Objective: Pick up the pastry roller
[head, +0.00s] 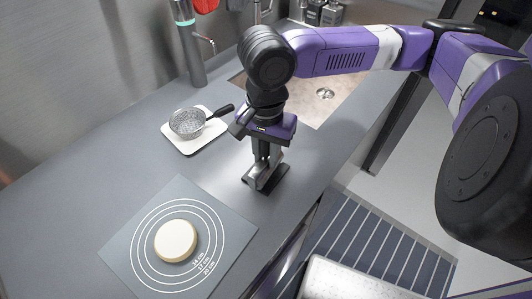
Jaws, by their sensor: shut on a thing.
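My gripper (265,173) points down at the grey counter, left of the sink's near corner. It is shut on a small silver and dark thing, which I take to be the pastry roller (263,179). The fingers hide much of it, so its full shape does not show. It is low, at or just above the counter top; I cannot tell whether it touches.
A round pale dough disc (176,240) lies on a grey mat with white rings (213,271) at the front left. A mesh strainer (187,123) with a dark handle rests on a white board (181,146) behind. The sink (312,111) is at the back right.

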